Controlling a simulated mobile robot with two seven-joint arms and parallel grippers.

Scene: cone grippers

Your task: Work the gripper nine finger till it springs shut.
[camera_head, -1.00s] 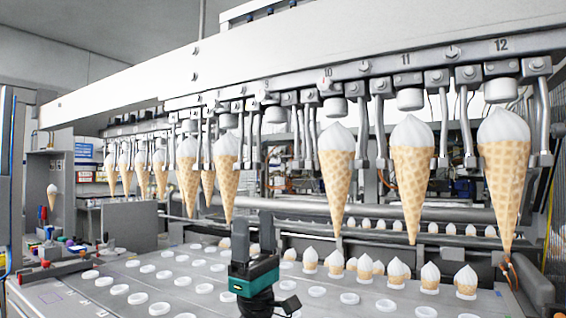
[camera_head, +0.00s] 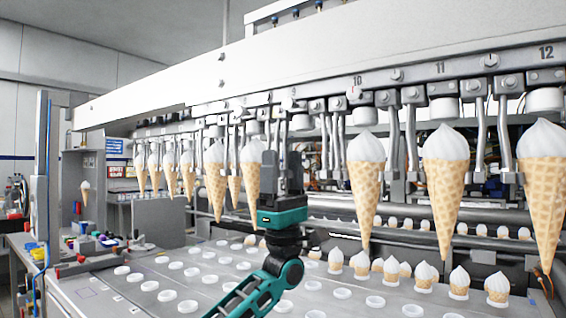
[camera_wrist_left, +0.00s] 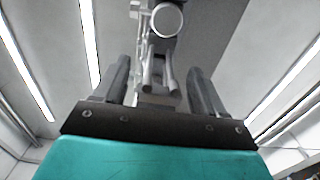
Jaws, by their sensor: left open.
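Gripper nine hangs from the machine's rail under a faint 9, with bare metal fingers (camera_head: 325,140) and no cone visible in it. My left gripper (camera_head: 281,155) points up in front of the rail, just left of these fingers in the head view, and partly hides what is behind. Its jaws are open and empty. In the left wrist view, two metal fingers (camera_wrist_left: 158,75) and a round white plunger (camera_wrist_left: 167,19) show above, between my left gripper's jaws (camera_wrist_left: 160,78). I cannot tell whether my jaws touch the metal fingers. My right gripper is not in view.
Cones hang close by on both sides, one at ten (camera_head: 366,185) and one to the left (camera_head: 251,180). Below is a conveyor plate (camera_head: 215,295) with white rings and several small cones (camera_head: 425,275). Rollers run behind.

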